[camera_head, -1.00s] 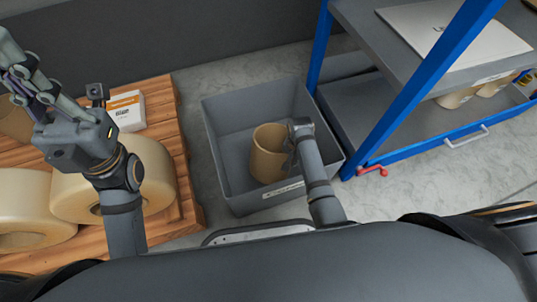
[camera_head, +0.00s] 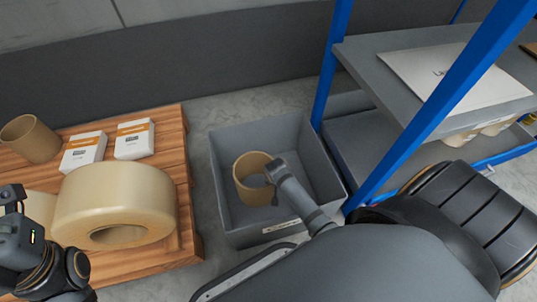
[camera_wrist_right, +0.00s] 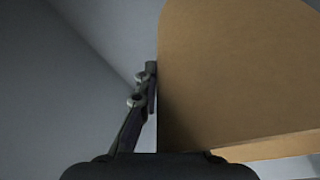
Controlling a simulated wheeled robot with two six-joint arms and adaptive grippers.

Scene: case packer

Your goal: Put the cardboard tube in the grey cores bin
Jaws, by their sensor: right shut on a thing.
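A brown cardboard tube (camera_head: 244,187) is inside the grey bin (camera_head: 228,219), its open end facing up and slightly tilted. My right gripper (camera_head: 268,180) reaches into the bin and is shut on the tube's right wall. In the right wrist view the tube (camera_wrist_right: 225,75) fills the right side, with a finger of the right gripper (camera_wrist_right: 152,85) against its left edge; the other finger is hidden. I cannot tell whether the tube touches the bin floor. My left gripper (camera_head: 14,240) is at the lower left edge, its fingers out of sight.
A wooden pallet (camera_head: 185,225) on the left holds large tan rolls (camera_head: 118,195), another brown tube (camera_head: 32,138) and two white-orange boxes (camera_head: 134,139). A blue-framed rack (camera_head: 385,160) with grey shelves stands close to the bin's right. Bare floor lies behind the bin.

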